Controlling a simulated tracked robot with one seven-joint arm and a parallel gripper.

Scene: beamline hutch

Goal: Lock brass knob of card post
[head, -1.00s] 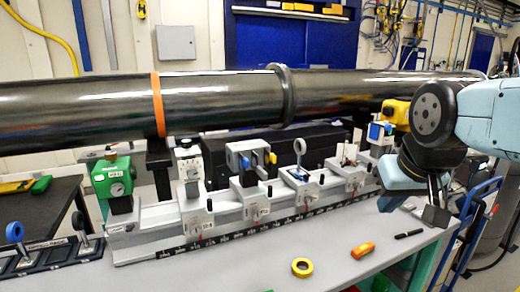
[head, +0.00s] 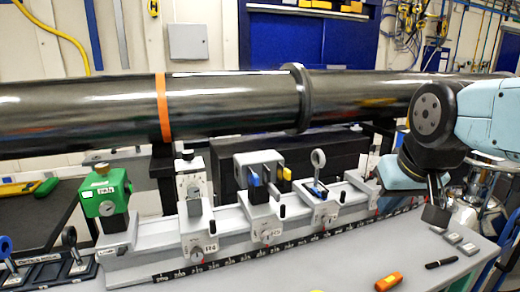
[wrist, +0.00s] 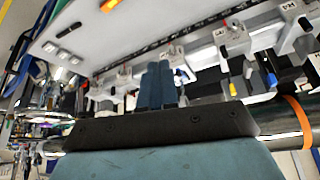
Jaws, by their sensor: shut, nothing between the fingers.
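A grey rail (head: 150,262) with a black scale strip runs along the bench and carries several posts on sliding carriers. One post (head: 193,185) has a pale upright plate; another carries a ring (head: 318,160) on a stem. My gripper (head: 437,213) is shut and empty, pointing down beside the rail's right end, where my arm hides part of the rail. In the wrist view its closed fingers (wrist: 160,85) touch nothing, with carriers beyond them.
A large dark pipe (head: 230,105) runs behind the rail. A green box (head: 105,195) stands at the rail's left end. An orange tool (head: 388,282), a black marker (head: 441,263) and small grey blocks (head: 453,238) lie on the bench.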

